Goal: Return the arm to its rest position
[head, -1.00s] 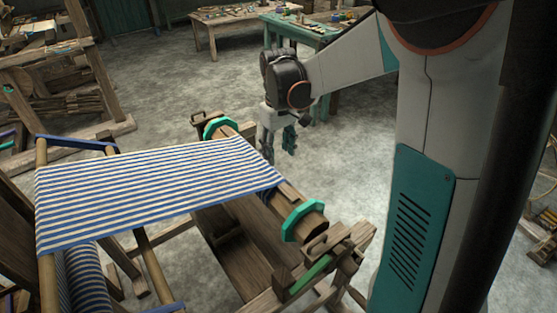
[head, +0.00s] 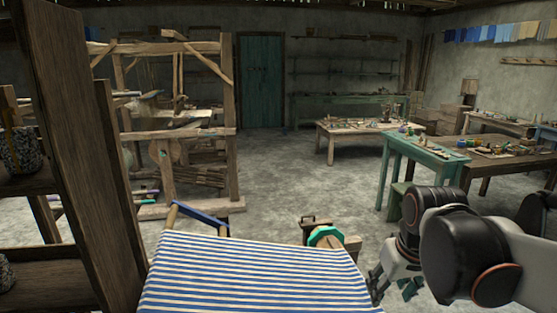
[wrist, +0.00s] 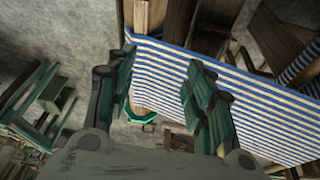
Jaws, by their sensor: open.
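My gripper (head: 394,282) is at the lower right of the head view, beside the right edge of the striped cloth. Its fingers are apart with nothing between them. In the wrist view my gripper (wrist: 158,95) shows two green-padded fingers spread wide, with cloth and floor visible past them. The blue and white striped cloth (head: 250,275) is stretched on the handloom at the bottom of the head view. It also shows in the wrist view (wrist: 225,90). A green ring on the loom's beam (head: 325,237) is at the cloth's far right corner.
A dark wooden upright (head: 75,130) stands close on the left. Another wooden loom frame (head: 228,130) is behind it. A green table (head: 425,150) with small items and a pale wooden table (head: 350,129) stand farther back. Open floor (head: 275,185) lies between.

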